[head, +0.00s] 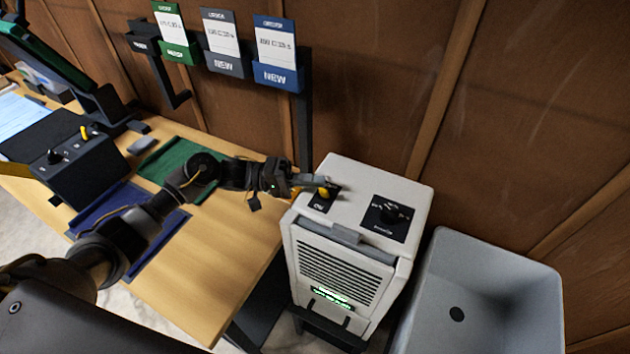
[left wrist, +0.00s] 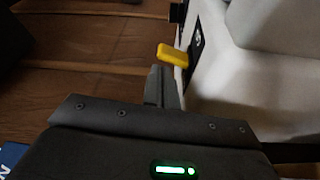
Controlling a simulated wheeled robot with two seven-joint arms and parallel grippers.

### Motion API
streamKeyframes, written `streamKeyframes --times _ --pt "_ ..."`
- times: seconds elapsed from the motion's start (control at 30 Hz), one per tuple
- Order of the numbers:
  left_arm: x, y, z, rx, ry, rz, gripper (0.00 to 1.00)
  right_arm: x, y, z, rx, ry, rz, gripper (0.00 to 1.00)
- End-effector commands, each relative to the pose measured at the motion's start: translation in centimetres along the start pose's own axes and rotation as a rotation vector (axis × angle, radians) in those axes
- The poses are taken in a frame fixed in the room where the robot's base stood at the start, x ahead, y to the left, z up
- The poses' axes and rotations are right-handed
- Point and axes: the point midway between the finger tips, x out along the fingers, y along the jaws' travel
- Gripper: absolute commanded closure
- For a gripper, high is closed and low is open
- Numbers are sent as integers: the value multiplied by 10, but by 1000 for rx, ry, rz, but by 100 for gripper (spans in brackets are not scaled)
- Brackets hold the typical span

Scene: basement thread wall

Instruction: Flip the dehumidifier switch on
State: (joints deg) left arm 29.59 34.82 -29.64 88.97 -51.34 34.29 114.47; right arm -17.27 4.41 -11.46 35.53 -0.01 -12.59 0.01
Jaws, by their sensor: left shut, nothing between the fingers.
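The white dehumidifier (head: 345,255) stands beside the right end of the desk, with a lit green display on its front. On its top is a black switch plate with a yellow switch lever (head: 324,191). The yellow lever also shows in the left wrist view (left wrist: 172,54), just beyond my fingertips. My left gripper (head: 318,181) is shut and empty, its fingertips right at the lever; I cannot tell whether they touch it. In the left wrist view the shut fingers (left wrist: 163,85) point at the lever. My right gripper is not in view.
A black dial plate (head: 388,218) sits right of the switch. A grey basin (head: 490,290) stands to the right. The wooden desk (head: 225,255) holds a dark control box (head: 68,150) and mats. Card holders (head: 277,75) hang on the wall behind.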

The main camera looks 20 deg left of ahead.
Motion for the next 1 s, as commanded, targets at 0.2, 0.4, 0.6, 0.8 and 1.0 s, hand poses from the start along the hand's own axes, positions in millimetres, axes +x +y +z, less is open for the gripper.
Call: streamKeyframes --times 0.2,0.4,0.6,0.8,1.0 --pt "-39 -4 -2 -1 -2 -1 100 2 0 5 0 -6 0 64" --pt "-70 -8 -4 0 -5 1 100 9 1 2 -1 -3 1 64" --pt "-84 -7 -4 1 -7 3 100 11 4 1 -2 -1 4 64" --pt "-85 -6 -4 1 -8 4 100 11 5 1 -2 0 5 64" --pt "-85 -6 -4 1 -7 4 100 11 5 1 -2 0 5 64"
